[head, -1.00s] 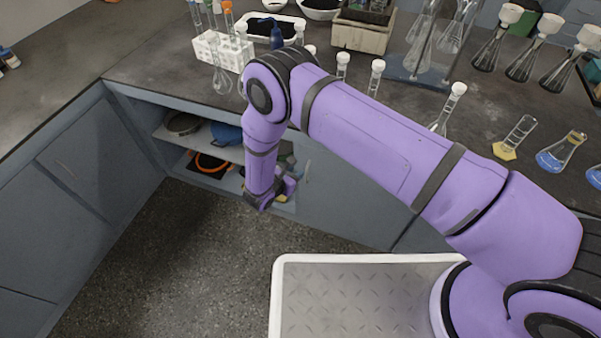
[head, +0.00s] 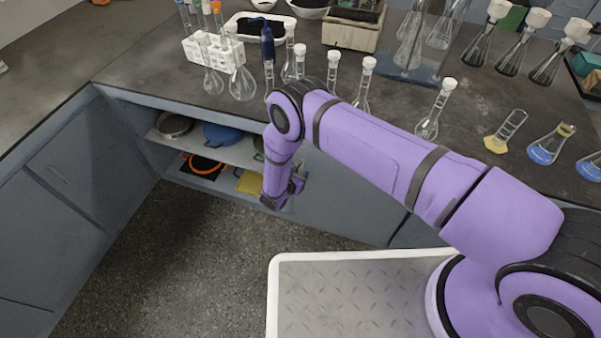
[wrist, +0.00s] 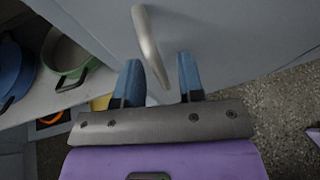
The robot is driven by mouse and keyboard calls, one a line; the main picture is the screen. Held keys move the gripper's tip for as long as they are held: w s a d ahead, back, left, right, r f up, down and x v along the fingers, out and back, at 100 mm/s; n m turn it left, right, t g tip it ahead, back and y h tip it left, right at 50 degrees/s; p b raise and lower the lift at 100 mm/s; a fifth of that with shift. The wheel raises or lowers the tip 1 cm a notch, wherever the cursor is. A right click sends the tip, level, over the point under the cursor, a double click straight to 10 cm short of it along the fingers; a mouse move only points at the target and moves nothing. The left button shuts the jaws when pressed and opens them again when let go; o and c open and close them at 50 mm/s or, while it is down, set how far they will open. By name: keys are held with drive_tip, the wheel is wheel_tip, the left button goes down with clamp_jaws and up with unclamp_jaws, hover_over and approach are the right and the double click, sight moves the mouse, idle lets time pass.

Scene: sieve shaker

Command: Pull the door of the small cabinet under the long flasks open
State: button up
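The small cabinet's grey door (head: 345,201) is under the bench top, below the long-necked flasks (head: 364,88). It looks closed in the head view. In the wrist view the door (wrist: 235,40) fills the upper middle, with a metal bar handle (wrist: 147,45) on it. My gripper (wrist: 157,75) is open, with its two blue fingers apart and the lower part of the handle between them. I cannot tell whether either finger touches the handle. In the head view my gripper (head: 297,183) is in front of the door's left side, and my arm hides the handle.
Open shelves left of the door hold a pan (head: 173,126), a blue pot (head: 221,134), an orange ring (head: 204,165) and a yellow item (head: 250,183). Glassware crowds the bench top (head: 300,120). The speckled floor (head: 200,240) in front is clear.

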drive_tip(key=shift+w+d+f, duration=0.15)
drive_tip(key=shift+w+d, duration=0.1)
drive_tip(key=shift+w, duration=0.2)
clamp_jaws()
